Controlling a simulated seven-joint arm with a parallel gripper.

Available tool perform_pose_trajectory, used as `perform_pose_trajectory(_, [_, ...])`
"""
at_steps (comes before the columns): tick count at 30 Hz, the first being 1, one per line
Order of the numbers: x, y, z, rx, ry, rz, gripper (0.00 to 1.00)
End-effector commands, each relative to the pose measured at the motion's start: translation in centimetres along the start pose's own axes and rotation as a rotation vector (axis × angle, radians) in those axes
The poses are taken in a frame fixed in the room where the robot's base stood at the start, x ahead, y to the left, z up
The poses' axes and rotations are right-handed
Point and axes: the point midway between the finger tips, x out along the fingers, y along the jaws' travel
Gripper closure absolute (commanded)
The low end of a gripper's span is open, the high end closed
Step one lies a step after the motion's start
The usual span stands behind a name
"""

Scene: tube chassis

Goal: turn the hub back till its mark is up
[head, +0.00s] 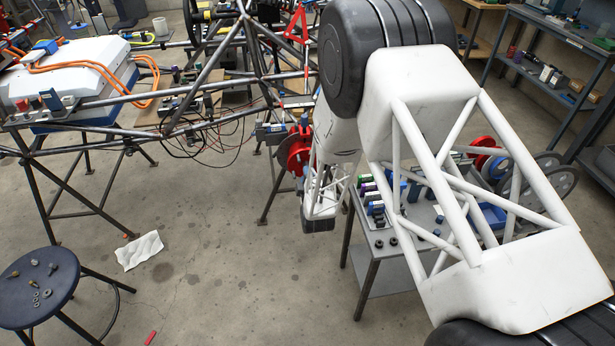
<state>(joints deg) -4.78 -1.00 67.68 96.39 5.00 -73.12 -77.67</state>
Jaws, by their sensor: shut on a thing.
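The red hub (294,152) is a disc at the end of the tube frame, left of my forearm in the head view. Its right side is covered by my wrist, and I cannot make out its mark or which way it points. My gripper (306,170) is at the hub's right edge. Its fingers are small and mostly hidden by the white wrist link. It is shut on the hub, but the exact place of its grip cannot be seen.
The tube chassis (168,118) on stands fills the upper left. A parts table (375,250) stands right of the wrist, partly behind my arm. A round stool (38,285) with loose hardware is at lower left. The floor between is mostly clear, with a white paper (139,250).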

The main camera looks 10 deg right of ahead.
Motion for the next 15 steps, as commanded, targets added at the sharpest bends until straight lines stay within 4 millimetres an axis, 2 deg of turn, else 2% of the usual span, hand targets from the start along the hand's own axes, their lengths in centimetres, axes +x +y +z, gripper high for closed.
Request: perform_pose_trajectory(15, [0.01, -0.10, -0.03, -0.204, 0.001, 0.001, 1.00])
